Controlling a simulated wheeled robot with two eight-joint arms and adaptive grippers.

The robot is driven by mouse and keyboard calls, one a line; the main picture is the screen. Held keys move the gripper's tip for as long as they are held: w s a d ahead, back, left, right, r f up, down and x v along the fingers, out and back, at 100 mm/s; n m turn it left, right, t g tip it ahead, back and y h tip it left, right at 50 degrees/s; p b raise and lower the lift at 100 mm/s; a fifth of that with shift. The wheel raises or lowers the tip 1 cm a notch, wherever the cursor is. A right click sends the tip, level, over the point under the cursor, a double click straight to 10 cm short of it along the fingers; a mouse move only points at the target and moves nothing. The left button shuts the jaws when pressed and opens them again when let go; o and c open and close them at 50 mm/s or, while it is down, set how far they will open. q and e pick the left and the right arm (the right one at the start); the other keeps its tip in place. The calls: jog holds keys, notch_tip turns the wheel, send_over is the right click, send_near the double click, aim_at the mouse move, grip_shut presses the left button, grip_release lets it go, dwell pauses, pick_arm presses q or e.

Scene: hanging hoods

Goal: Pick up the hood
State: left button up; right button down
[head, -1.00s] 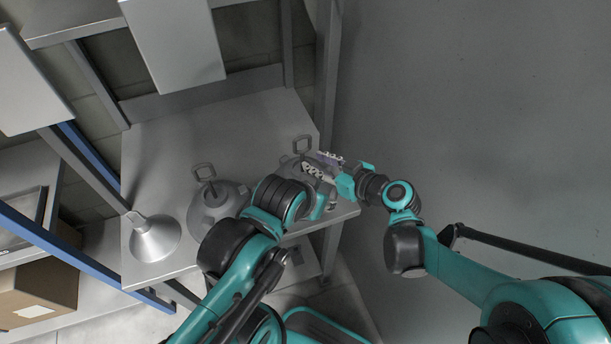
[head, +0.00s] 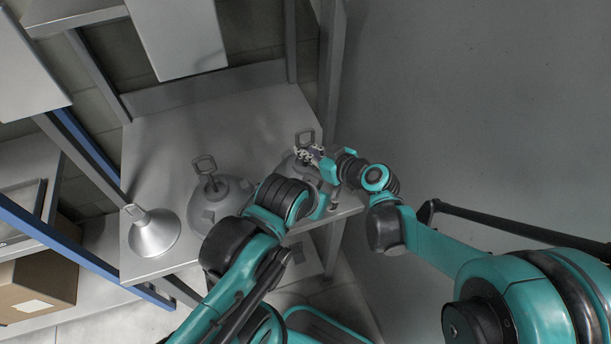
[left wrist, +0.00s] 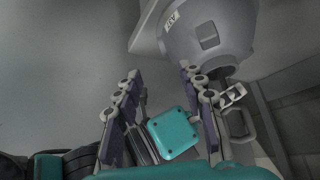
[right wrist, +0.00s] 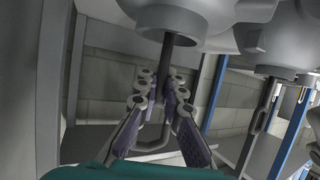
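Three grey hoods with loop handles stand on the grey table (head: 150,180): a cone-shaped left hood (head: 153,236), a rounded middle hood (head: 208,204), and a right hood (head: 287,172) partly hidden by my arms. My right gripper (head: 308,154) is at the right hood's handle (head: 304,138).
Grey panels (head: 178,35) hang above the table's back. A shelf upright (head: 331,70) stands at the table's right edge. A cardboard box (head: 40,283) sits on a lower left shelf. Bare floor lies to the right.

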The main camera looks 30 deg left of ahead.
aim_at(305, 129)
notch_tip(305, 129, up, 10)
jog(key=p, duration=0.4)
dwell(0.9)
